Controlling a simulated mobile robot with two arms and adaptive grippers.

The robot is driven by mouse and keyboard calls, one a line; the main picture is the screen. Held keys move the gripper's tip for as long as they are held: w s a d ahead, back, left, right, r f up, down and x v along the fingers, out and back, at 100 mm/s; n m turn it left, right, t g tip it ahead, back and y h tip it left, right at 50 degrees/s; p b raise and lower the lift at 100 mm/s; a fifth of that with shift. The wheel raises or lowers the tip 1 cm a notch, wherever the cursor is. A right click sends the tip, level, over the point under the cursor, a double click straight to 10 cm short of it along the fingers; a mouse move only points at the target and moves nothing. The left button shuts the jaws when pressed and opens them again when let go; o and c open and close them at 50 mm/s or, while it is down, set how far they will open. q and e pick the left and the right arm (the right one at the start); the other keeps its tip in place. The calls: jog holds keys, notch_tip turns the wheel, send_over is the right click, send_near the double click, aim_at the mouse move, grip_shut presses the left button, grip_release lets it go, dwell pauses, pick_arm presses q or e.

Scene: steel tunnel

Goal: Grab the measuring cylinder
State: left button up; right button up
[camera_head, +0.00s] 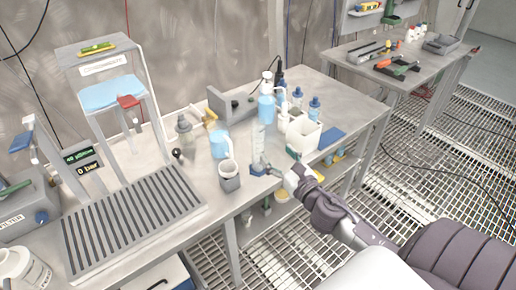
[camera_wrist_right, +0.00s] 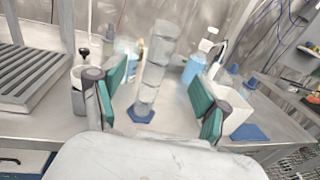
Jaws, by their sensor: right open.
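The measuring cylinder (camera_head: 259,142) is a tall clear tube on a blue base, standing upright near the table's front edge. In the right wrist view the cylinder (camera_wrist_right: 157,70) stands between and beyond my two green-padded fingers, with its blue base (camera_wrist_right: 141,116) on the tabletop. My right gripper (camera_head: 275,174) is open and empty, low at the front-right side of the cylinder; it also shows in the right wrist view (camera_wrist_right: 160,88). Whether a finger touches the cylinder cannot be told. My left gripper is not in view.
A grey cup (camera_head: 229,183) and a light-blue jug (camera_head: 220,145) stand left of the cylinder. A slatted rack (camera_head: 130,225) fills the front left of the steel table.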

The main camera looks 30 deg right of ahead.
aim_at(262, 138)
jog(key=w, duration=0.4)
jog(key=w+p, duration=0.1)
jog(key=w, duration=0.1)
jog(key=shift+w+d, duration=0.2)
jog(key=shift+d, duration=0.1)
jog(key=shift+w+d+f+p, duration=0.15)
jog(key=shift+w+p, duration=0.1)
jog(key=shift+w, duration=1.1)
jog(key=shift+w+d+f+p, duration=0.1)
jog(key=shift+w+p, duration=0.1)
jog(key=shift+w, duration=1.15)
grip_shut()
